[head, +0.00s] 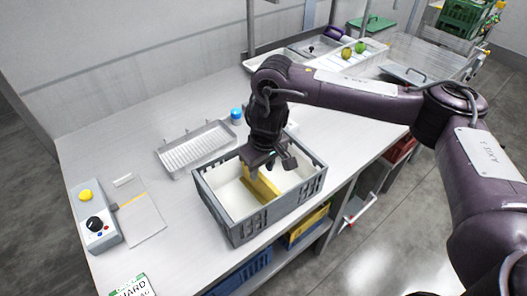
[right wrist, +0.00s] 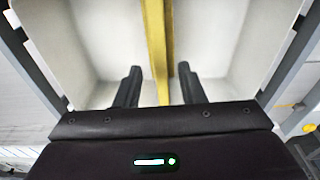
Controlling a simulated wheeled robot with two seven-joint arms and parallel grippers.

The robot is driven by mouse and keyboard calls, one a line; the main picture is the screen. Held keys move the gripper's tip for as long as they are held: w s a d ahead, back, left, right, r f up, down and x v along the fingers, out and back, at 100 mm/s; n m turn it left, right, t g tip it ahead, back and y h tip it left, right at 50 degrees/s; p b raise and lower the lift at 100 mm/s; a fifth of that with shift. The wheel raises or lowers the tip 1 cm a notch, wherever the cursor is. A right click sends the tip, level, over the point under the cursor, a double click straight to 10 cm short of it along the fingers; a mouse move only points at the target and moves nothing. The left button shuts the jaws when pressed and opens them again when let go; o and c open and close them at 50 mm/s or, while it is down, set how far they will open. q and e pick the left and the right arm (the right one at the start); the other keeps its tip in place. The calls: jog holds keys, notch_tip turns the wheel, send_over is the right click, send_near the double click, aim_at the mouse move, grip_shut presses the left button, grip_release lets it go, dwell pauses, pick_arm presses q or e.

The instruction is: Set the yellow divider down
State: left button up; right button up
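The yellow divider (head: 262,186) stands in the grey crate (head: 252,222), across its white inside, with pale floor on both sides of it. In the right wrist view the yellow divider (right wrist: 155,40) runs up the middle of the picture between my fingers. My right gripper (head: 272,165) is over the crate, pointing down at the divider. In the right wrist view the fingers of my right gripper (right wrist: 159,85) are spread, with a gap on each side of the divider. The divider's lower edge is hidden. My left gripper is not in view.
A ribbed metal tray (head: 195,148) and a blue-capped jar (head: 236,115) stand behind the crate. A control box (head: 95,215) with a yellow button is at the left. Green and yellow round items (head: 353,50) lie at the back.

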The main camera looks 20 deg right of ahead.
jog(key=r, duration=0.4)
jog(key=s+r, duration=0.1)
jog(key=r, duration=0.1)
jog(key=shift+d+r+p, duration=0.15)
jog(key=shift+r+p, duration=0.15)
jog(key=shift+r, duration=0.05)
jog(key=shift+w, duration=0.1)
